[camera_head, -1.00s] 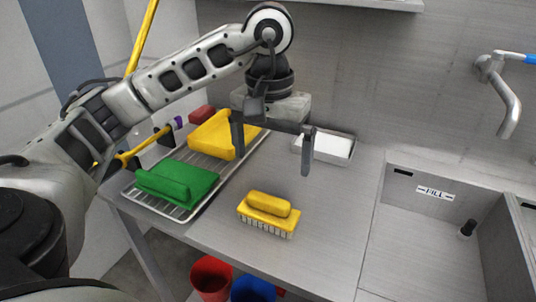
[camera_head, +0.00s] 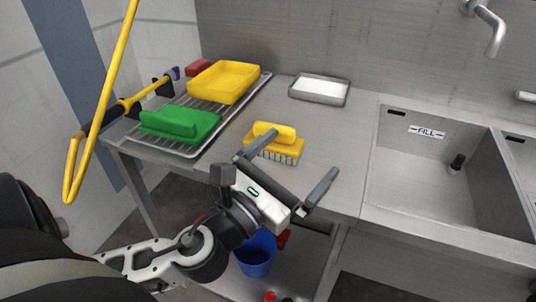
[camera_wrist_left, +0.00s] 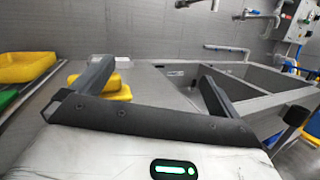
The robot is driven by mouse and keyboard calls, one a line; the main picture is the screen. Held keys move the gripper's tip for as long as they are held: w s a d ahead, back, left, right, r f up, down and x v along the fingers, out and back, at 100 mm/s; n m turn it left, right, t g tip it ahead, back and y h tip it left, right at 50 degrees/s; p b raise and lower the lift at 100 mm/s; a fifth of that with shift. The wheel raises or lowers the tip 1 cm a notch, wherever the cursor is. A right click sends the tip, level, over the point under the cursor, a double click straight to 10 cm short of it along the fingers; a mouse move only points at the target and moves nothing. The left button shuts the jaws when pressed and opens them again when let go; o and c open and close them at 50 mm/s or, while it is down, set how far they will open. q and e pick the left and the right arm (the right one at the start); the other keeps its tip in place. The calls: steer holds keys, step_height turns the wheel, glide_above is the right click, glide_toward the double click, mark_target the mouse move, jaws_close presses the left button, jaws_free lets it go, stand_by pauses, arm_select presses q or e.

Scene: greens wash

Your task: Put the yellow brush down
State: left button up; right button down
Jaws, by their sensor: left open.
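The yellow brush (camera_head: 275,137) rests on the steel table (camera_head: 325,140), bristles down, in the head view. It also shows in the left wrist view (camera_wrist_left: 115,88), partly hidden behind a finger. My left gripper (camera_head: 284,172) is open and empty at the table's front edge, on the near side of the brush. Its fingers point toward the table, and in the head view one fingertip overlaps the brush's near left corner. I cannot tell whether they touch. My right gripper is not in view.
A wire rack (camera_head: 190,151) at the left holds a green brush (camera_head: 180,124) and a yellow tray (camera_head: 224,80). A metal tray with a white block (camera_head: 319,88) stands at the back. A sink (camera_head: 425,170) opens at the right. A blue bucket (camera_head: 256,255) stands below.

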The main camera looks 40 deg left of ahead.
arm_select(q)
steer(key=s+a+f+n+g+y, duration=0.2)
steer(key=s+a+f+n+y, duration=0.25)
steer(key=a+y, duration=0.2)
steer(key=shift+n, duration=0.55)
steer(key=b+x, duration=0.3)
steer(key=f+b+x, duration=0.1)
steer(key=b+x, duration=0.1)
steer(key=x, duration=0.1)
steer(key=shift+a+f+b, duration=0.1)
steer(key=shift+b, duration=0.3)
steer(key=shift+g, duration=0.3)
steer(key=x, duration=0.3)
steer(key=p+x, duration=0.1)
steer(key=shift+w+a+r, duration=0.1)
steer(key=shift+w+r, duration=0.05)
steer(key=shift+r, duration=0.2)
steer(key=shift+x, duration=2.95)
steer(key=shift+r, duration=0.2)
steer(key=c, duration=1.1)
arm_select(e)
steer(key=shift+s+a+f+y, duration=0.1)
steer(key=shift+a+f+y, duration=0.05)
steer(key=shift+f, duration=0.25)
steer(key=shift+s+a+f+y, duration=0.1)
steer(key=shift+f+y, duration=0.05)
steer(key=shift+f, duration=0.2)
arm_select(q)
steer(key=shift+o, duration=0.2)
